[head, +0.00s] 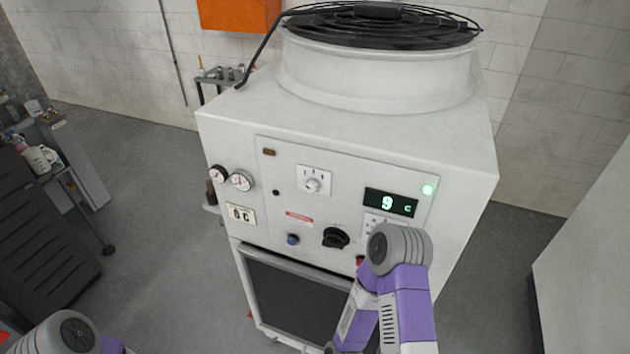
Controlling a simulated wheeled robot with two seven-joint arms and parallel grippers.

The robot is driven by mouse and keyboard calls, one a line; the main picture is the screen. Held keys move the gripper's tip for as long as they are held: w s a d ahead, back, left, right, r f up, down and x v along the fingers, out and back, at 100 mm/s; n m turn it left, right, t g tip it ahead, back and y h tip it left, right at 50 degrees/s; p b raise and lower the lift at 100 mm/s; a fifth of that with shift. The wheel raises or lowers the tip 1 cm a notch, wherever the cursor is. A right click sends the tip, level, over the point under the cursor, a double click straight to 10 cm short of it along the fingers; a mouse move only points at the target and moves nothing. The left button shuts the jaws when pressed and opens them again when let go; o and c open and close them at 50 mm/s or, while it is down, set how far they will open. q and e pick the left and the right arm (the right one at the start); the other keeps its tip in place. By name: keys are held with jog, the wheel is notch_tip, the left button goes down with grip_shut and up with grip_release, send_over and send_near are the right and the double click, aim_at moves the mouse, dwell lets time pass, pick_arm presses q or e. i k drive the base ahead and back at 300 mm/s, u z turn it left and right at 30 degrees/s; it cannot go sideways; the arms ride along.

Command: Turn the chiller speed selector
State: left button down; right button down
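The chiller (240,125) is a white box with a black-grilled fan on top. On its front panel a small white knob (312,185) sits on a white plate with marks above it. Lower down is a larger black rotary knob (336,238). The labels are too small to read, so I cannot tell which knob is the speed selector. My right arm stands before the panel's lower right, covering part of a red button (360,261) and of a white plate (376,222). Part of my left arm shows at the bottom left. Neither gripper is visible.
A green display (390,203) reads 9 C, with a lit green lamp (428,190) beside it. A pale surface rises at right.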

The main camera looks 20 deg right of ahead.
aim_at(310, 186)
jog(key=k, duration=1.35)
jog(key=z, duration=0.7)
jog(key=i, duration=1.1)
jog(key=u, duration=0.45)
